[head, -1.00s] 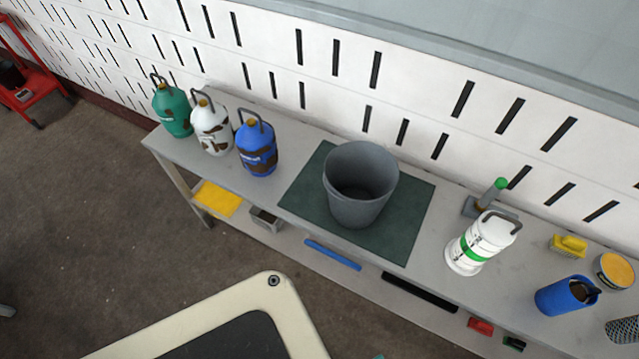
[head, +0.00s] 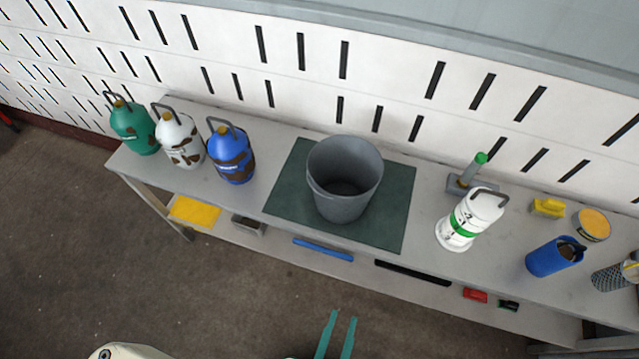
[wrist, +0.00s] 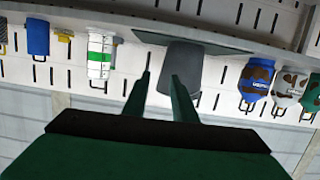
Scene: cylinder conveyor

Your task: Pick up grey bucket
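The grey bucket (head: 343,196) stands upright and open-topped on a dark green mat (head: 392,222) on the grey bench. It looks empty. In the wrist view the picture is upside down, and the bucket (wrist: 184,62) shows just beyond the fingers of my gripper (wrist: 161,82). My gripper is open with nothing between its two green fingers. In the head view the fingertips (head: 344,315) show at the bottom, in front of the bench and apart from the bucket.
Green (head: 135,130), white (head: 180,142) and blue (head: 231,155) gas bottles stand left of the mat. A white-green canister (head: 466,222), a blue container (head: 553,257) and a yellow brush (head: 547,208) are on the right. A slotted white wall (head: 300,50) rises behind.

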